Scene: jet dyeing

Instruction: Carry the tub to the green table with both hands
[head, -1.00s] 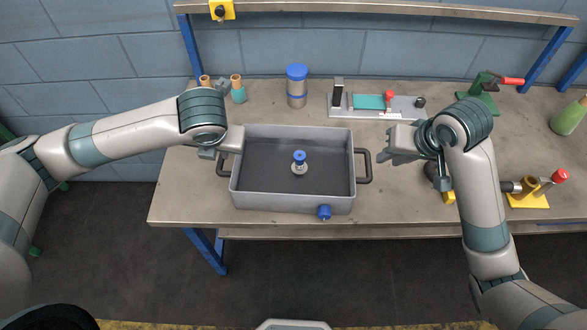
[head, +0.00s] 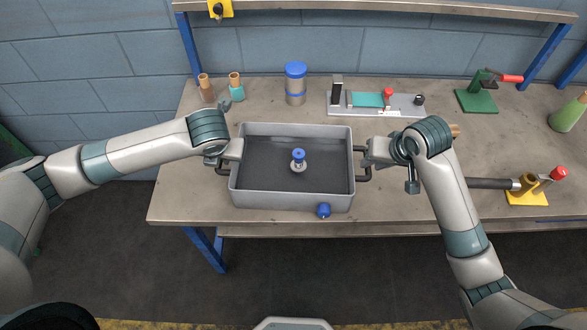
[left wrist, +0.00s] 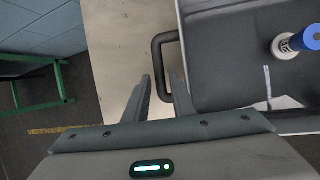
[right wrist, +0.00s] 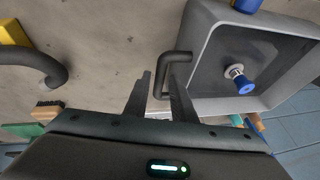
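The grey tub (head: 292,202) rests on the workbench, with a dark handle at each end. A white fitting with a blue cap (head: 298,161) stands inside it. My left gripper (head: 226,158) is at the left handle. In the left wrist view its fingers (left wrist: 160,92) are apart, with the handle (left wrist: 157,58) between them. My right gripper (head: 368,158) is at the right handle (head: 364,176). In the right wrist view its fingers (right wrist: 160,88) are apart, with the handle (right wrist: 160,66) between them. Neither visibly clamps its handle.
The workbench (head: 180,205) also holds a blue-lidded jar (head: 296,84), a teal-and-grey fixture (head: 372,102), a green clamp (head: 478,97) and a yellow stand (head: 527,196). A green-framed structure (left wrist: 62,78) stands on the floor to the left. A shelf (head: 390,8) spans the back.

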